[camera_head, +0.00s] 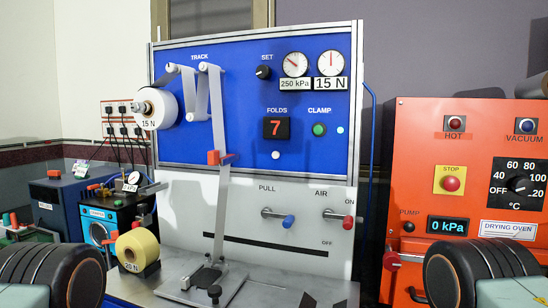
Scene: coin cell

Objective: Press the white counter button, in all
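The white counter button (276,155) is a small round knob on the blue upright panel (230,130). It sits just below the black FOLDS display (276,128), which shows a red 7. Nothing touches or covers the button. Neither of my grippers is in view; only rounded dark parts of my own arms show at the lower left and lower right corners.
A green CLAMP button (319,129) is right of the display. A white tape (221,200) with a red clip (220,157) hangs left of it. Blue-tipped PULL (288,221) and red-tipped AIR (347,222) levers stick out below. An orange drying oven (470,130) stands at right.

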